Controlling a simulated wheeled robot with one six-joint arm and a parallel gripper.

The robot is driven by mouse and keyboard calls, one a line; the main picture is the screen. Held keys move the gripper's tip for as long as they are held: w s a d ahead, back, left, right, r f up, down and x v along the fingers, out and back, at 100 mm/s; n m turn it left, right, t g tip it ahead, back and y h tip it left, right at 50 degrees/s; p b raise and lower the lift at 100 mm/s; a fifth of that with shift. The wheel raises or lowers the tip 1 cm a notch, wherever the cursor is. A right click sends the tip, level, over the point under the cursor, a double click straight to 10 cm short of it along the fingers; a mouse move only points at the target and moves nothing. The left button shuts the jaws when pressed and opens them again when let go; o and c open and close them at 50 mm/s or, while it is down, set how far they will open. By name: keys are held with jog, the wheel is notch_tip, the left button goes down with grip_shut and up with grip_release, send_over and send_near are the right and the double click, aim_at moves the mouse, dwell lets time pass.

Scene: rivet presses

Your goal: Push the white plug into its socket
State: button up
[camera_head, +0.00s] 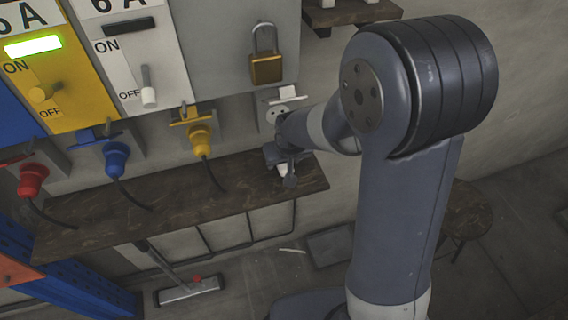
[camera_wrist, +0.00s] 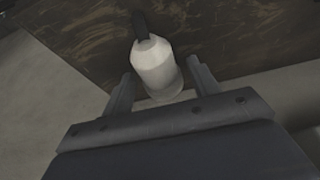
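The white plug (camera_wrist: 156,66) lies between the two fingers of my gripper (camera_wrist: 160,82) in the wrist view, its dark cord end pointing away from the gripper. Narrow gaps show between the plug and the fingers, so the gripper looks open around it. In the head view my gripper (camera_head: 284,160) is over the right end of the brown shelf, with a bit of the white plug (camera_head: 283,169) showing. Whether the plug touches the shelf is hidden. The white socket (camera_head: 277,113) is on the wall above, its lid (camera_head: 284,94) raised; my arm partly covers it.
The wooden shelf (camera_head: 150,212) runs under the sockets. Yellow (camera_head: 201,140), blue (camera_head: 117,160) and red (camera_head: 32,181) plugs sit in sockets to the left, cords hanging to the shelf. A padlock (camera_head: 266,67) hangs on the grey panel above.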

jog(key=c, duration=0.8)
jog(key=shift+r, duration=0.1)
jog(key=shift+r, duration=0.55)
notch_tip(320, 180, up, 3)
jog(key=shift+w+f, duration=0.1)
jog(key=shift+f, duration=0.05)
jog(key=s+d, duration=0.2)
jog(key=s, duration=0.6)
jog(key=s+d, duration=0.3)
jog(key=s, duration=0.6)
jog(key=shift+s+f, duration=0.25)
